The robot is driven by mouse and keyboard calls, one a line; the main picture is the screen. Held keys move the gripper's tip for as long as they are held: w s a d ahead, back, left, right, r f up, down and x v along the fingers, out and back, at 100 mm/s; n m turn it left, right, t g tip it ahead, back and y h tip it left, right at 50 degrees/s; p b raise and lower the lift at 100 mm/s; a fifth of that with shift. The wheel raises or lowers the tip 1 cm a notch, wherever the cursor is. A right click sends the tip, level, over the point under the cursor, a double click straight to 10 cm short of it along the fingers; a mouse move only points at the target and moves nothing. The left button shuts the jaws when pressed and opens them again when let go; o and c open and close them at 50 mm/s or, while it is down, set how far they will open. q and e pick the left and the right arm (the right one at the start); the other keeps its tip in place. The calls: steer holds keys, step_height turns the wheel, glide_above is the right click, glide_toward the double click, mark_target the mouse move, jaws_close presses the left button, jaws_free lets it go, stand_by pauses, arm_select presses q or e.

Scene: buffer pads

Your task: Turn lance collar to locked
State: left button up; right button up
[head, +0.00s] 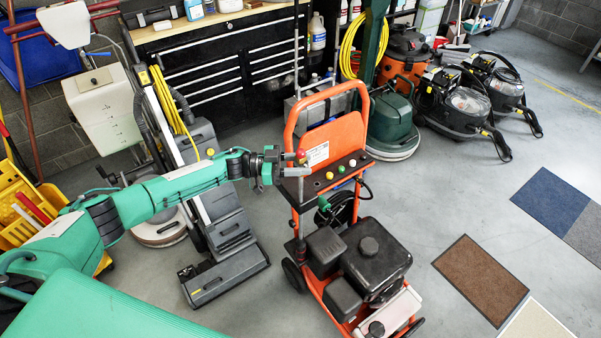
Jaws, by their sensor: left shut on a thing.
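An orange pressure washer (335,142) stands in the middle of the floor, with a dark engine on its base. A thin dark lance (298,215) stands upright along its left side. A small grey collar (297,172) sits on the lance at panel height, with a small red part (301,155) just above. My left gripper (283,167) reaches in from the left and is shut at the collar. Its fingertips are small here, and the collar's locked or unlocked marking cannot be read. My right gripper is not in view.
A grey upright floor machine (225,225) stands under my left arm. A green floor machine (392,125) and black vacuums (450,105) stand behind to the right. A brown mat (480,278) lies right of the washer. Open floor lies between them.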

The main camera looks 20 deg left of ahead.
arm_select(q)
steer(key=shift+f+m+g+h+b, duration=0.15)
steer(key=shift+m+g+h+b, duration=0.15)
steer(key=shift+m+g+b, duration=0.85)
steer(key=shift+g+b, duration=0.35)
steer(key=shift+g, duration=0.4)
steer(key=o, duration=1)
steer(key=shift+c, duration=0.2)
steer(key=s+a+b, duration=0.1)
steer(key=a+b, duration=0.3)
steer(key=a, duration=0.9)
steer(key=shift+s+a, duration=0.2)
steer(key=shift+a, duration=0.15)
